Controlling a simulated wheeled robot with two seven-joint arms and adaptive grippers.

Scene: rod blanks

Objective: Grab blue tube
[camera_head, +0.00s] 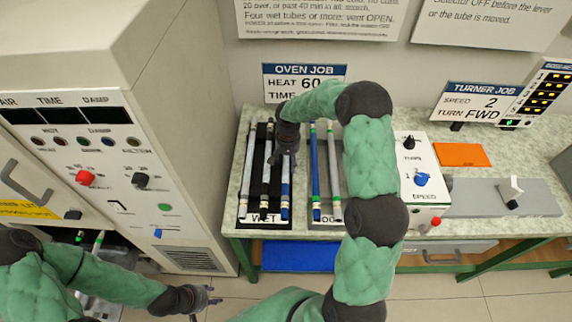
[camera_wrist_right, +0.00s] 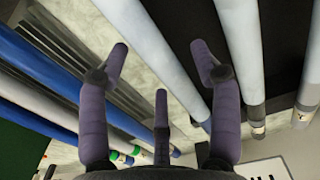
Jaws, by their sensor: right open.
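In the head view, a blue tube (camera_head: 315,172) lies in the right-hand tray, beside a grey tube (camera_head: 333,165). Another tube with a blue lower part (camera_head: 285,200) lies at the right of the tray labelled WET; my gripper hides its upper part. My right gripper (camera_head: 287,142) is over that tray's upper right. In the right wrist view its purple fingers (camera_wrist_right: 161,60) are spread, with a pale tube (camera_wrist_right: 150,45) passing below them and not gripped. Blue tubes (camera_wrist_right: 40,62) lie to the left there. My left gripper (camera_head: 205,295) is low over the floor; its opening is unclear.
The WET tray (camera_head: 262,221) also holds pale tubes (camera_head: 249,160). A white speed box (camera_head: 412,185) stands right of the trays, partly behind my right arm. An oven (camera_head: 150,130) stands at left. An orange sheet (camera_head: 462,155) lies on the bench at right.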

